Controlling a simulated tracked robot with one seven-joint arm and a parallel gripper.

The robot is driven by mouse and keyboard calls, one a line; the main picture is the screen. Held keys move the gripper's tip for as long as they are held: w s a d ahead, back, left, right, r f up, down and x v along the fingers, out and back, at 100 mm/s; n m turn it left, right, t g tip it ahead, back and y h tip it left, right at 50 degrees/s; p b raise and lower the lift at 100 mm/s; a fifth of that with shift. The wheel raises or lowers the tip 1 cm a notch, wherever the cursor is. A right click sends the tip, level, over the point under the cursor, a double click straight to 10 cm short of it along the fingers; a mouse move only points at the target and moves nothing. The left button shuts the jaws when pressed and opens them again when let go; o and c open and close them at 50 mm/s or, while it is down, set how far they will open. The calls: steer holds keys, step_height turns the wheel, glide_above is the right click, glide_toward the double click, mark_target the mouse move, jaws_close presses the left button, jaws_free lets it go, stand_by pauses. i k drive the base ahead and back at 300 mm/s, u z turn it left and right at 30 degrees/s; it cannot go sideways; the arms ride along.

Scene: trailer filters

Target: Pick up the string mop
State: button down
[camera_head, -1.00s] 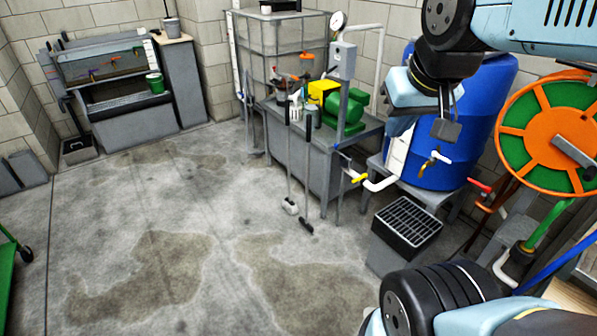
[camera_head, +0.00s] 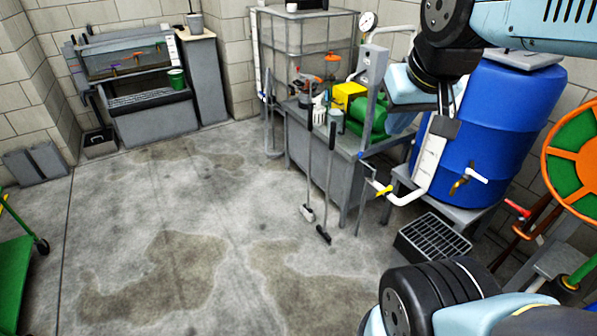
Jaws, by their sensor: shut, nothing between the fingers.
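Two long-handled tools lean against the front of the grey workbench, heads on the floor. The left one has a small pale head (camera_head: 307,213) and may be the string mop; its strands are too small to make out. The other has a dark head (camera_head: 323,235) and stands just to its right. My gripper (camera_head: 444,129) is at the upper right, shut and empty. It hangs in front of the blue barrel in the picture, to the right of both tools and apart from them.
The workbench (camera_head: 345,178) carries a green pump (camera_head: 367,118) and a yellow box. The blue barrel (camera_head: 490,135), a black grated box (camera_head: 435,240) and an orange-green reel (camera_head: 575,165) stand right. A green cart (camera_head: 18,265) is at left. The stained floor between is clear.

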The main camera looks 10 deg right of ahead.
mark_target(305, 210)
steer(key=i, duration=0.75)
steer(key=z, duration=3.1)
steer(key=k, duration=0.9)
steer(key=z, duration=0.05)
